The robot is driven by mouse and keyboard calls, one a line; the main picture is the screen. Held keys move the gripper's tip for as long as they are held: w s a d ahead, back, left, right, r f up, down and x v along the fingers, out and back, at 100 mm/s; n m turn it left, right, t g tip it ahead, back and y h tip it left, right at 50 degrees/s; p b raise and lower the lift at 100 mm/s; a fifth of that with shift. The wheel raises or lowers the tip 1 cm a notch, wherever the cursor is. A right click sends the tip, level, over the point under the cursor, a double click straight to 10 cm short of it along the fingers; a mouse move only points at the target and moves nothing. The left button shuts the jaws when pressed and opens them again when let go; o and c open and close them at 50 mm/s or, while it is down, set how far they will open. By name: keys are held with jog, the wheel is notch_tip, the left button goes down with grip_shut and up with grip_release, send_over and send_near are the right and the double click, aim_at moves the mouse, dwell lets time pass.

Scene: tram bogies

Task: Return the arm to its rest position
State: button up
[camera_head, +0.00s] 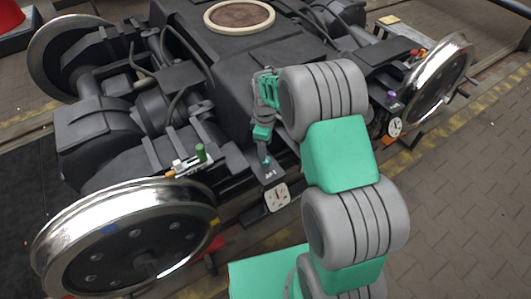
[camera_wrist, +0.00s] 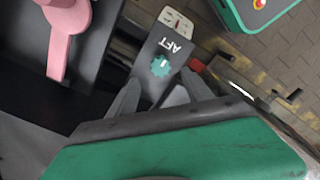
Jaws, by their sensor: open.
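My arm reaches up over the near side of the bogie (camera_head: 215,60), its links bent above the frame. My gripper (camera_head: 264,147) points down over a dark plate marked AFT (camera_head: 271,174). In the wrist view my gripper (camera_wrist: 160,88) has its two fingers spread, with nothing seen held between them. A small teal toothed knob (camera_wrist: 160,66) sits on the AFT plate just beyond the fingertips; whether they touch it I cannot tell. A white dial plate (camera_wrist: 176,21) is at the plate's outer end.
A pink lever (camera_wrist: 59,45) stands left of the fingers. Shiny wheels (camera_head: 130,240) and (camera_head: 436,80) flank the frame. A green cylinder (camera_head: 200,152) and a purple knob (camera_head: 391,94) stand on the near side. Paved floor (camera_head: 465,190) at the right is clear.

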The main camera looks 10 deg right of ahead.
jog(key=shift+r, duration=0.75)
jog(key=shift+r, duration=0.1)
jog(key=s+r+m+t+p, duration=0.1)
jog(key=s+r+m+p, duration=0.3)
jog(key=r, duration=0.9)
jog(key=s+r+m+t+p, duration=0.2)
jog(key=s+r+m+p, duration=0.6)
jog(key=s+r, duration=0.8)
jog(key=p+v, duration=0.2)
jog(key=shift+r+p, duration=0.3)
jog(key=shift+r, duration=0.15)
jog(key=shift+w+a, duration=0.1)
jog(key=shift+c, duration=0.5)
